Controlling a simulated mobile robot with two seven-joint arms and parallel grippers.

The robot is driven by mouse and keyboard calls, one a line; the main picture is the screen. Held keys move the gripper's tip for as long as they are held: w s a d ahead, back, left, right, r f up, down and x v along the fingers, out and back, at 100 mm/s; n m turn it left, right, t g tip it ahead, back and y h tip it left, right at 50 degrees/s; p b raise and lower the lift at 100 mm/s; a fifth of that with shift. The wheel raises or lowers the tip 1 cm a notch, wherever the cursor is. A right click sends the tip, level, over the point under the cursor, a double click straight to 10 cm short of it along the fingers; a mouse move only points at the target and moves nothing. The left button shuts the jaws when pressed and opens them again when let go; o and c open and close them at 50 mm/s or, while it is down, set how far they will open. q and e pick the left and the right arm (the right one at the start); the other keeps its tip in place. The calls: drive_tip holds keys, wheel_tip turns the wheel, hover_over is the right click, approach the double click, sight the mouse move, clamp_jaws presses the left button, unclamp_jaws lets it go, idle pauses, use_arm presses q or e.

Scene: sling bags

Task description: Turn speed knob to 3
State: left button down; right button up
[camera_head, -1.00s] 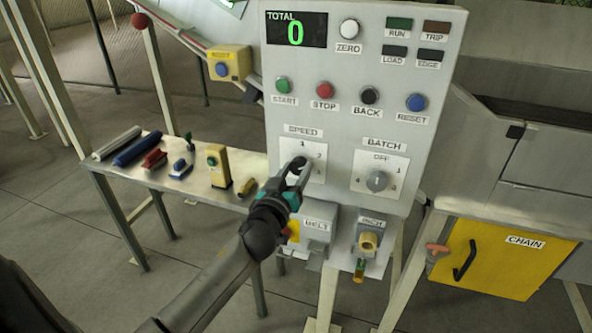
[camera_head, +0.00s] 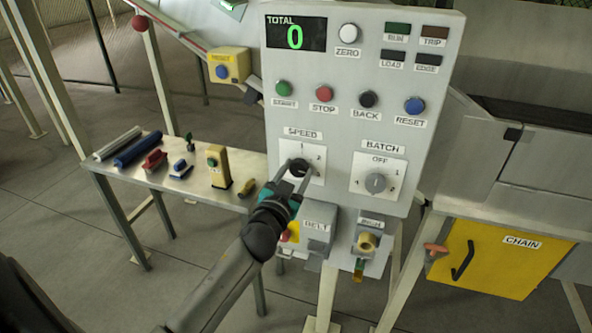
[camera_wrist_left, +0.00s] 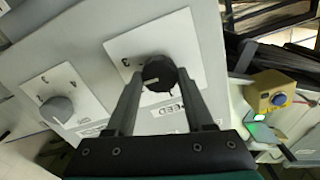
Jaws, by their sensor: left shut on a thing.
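The black speed knob (camera_head: 299,167) sits on a white plate labelled SPEED on the grey control panel (camera_head: 340,120). My right gripper is not in view.
The grey batch knob (camera_head: 375,183) is to the right on its own plate. START, STOP, BACK and RESET buttons (camera_head: 415,105) line the panel above. A belt box (camera_head: 318,225) lies just below my gripper. A side table (camera_head: 200,185) with tools stands left.

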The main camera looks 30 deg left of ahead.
use_arm(q)
drive_tip(key=m, duration=0.5)
drive_tip(key=shift+m+p, duration=0.4)
idle(0.3)
drive_tip(key=shift+c, duration=1.4)
unclamp_jaws()
drive_tip(key=shift+s+d, duration=0.1)
drive_tip(key=b+v, duration=0.1)
drive_tip(key=v, duration=1.4)
drive_tip(key=shift+d, duration=0.1)
